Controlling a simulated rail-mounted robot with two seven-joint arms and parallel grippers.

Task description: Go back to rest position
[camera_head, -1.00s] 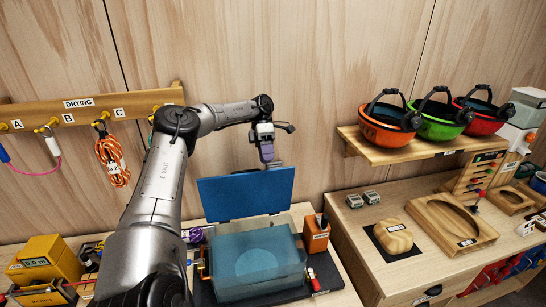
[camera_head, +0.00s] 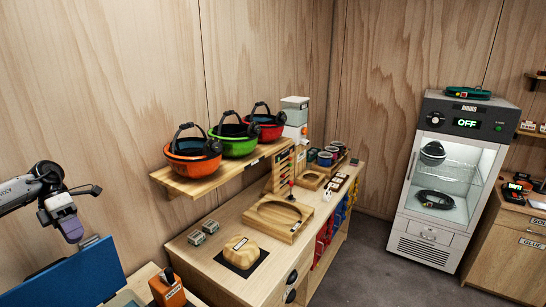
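My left gripper (camera_head: 66,222) shows at the left edge of the head view, on the end of my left arm, above a blue upright panel (camera_head: 68,277). Its fingers look small and close together, and I cannot tell whether they are open or shut. No object is clearly visible in it. My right gripper is not in view.
A wooden shelf (camera_head: 190,190) holds orange, green and red helmets. Below it, a workbench (camera_head: 215,268) carries a round wooden block (camera_head: 241,251) and a recessed wooden tray (camera_head: 262,233). A glass-door cabinet (camera_head: 478,208) reads OFF. Grey floor (camera_head: 358,262) lies clear between.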

